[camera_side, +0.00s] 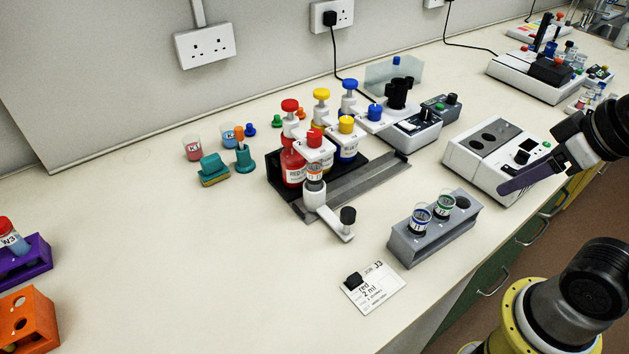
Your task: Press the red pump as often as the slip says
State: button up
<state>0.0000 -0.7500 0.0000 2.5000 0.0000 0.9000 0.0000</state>
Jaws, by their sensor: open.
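The red pump (292,165) is a bottle at the left of a black rack, with a red knob behind and a white head with a red button (313,136) in front. An orange-marked vial (315,170) stands below that head on a white carriage (315,194). The slip (378,294) lies on the bench in front, reading "red" and "2 ml"; a black clip or block covers part of it, and its small print is unreadable. My gripper (512,182) is at the right, above the white instrument's edge, open and empty, well apart from the pump. One purple finger shows clearly.
Yellow and blue pumps (347,148) stand right of the red one. A grey rail (355,188) with a black-knobbed lever (347,217) runs before them. A grey rack (433,236) holds two vials. A white instrument (497,155) stands at right.

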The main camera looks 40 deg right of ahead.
grip_shut()
dwell(1.5)
